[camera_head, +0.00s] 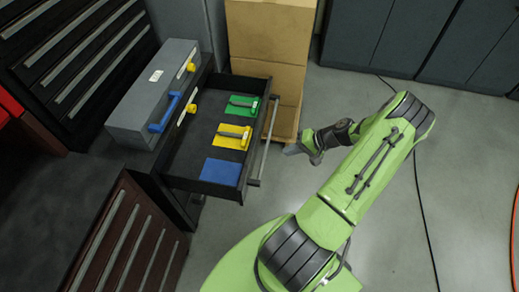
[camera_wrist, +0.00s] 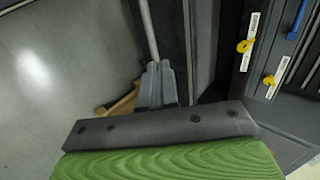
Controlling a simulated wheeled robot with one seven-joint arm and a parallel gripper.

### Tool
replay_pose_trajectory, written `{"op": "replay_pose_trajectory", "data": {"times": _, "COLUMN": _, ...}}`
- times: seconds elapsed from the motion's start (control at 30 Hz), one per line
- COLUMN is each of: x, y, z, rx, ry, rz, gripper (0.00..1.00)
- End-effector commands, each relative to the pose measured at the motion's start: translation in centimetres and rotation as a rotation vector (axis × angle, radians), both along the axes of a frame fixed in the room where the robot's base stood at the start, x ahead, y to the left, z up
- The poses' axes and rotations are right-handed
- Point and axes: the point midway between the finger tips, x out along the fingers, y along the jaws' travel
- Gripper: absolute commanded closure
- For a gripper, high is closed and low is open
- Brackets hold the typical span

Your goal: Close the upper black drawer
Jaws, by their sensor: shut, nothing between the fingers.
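The upper black drawer (camera_head: 206,133) is pulled well out toward the right from its cabinet, under the grey toolbox, in the head view. Inside lie a green mat and a yellow mat, each with a tool on it, and a bare blue mat (camera_head: 221,172). The drawer's silver bar handle (camera_head: 264,140) runs along its front. My gripper (camera_head: 288,151) is just right of the handle, outside the drawer. In the wrist view its fingers (camera_wrist: 155,78) are shut and empty, at the lower end of the silver bar (camera_wrist: 148,28). I cannot tell whether they touch it.
A grey toolbox (camera_head: 153,92) with a blue handle stands on the cabinet. Cardboard boxes (camera_head: 268,45) stand behind the drawer. A dark red drawer cabinet (camera_head: 125,245) is in front at lower left. Open floor (camera_head: 460,165) lies right of my arm, crossed by a black cable.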

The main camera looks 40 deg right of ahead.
Motion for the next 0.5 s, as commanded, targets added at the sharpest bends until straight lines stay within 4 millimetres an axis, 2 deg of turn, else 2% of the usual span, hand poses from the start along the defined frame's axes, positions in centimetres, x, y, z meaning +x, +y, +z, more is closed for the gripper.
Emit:
{"op": "replay_pose_trajectory", "data": {"times": 0.4, "x": 5.1, "y": 4.2, "z": -6.1, "rx": 0.004, "ry": 0.003, "rz": 0.007, "gripper": 1.00}}
{"op": "replay_pose_trajectory", "data": {"times": 0.5, "x": 6.6, "y": 5.3, "z": -6.3, "rx": 0.001, "ry": 0.002, "rz": 0.007, "gripper": 1.00}}
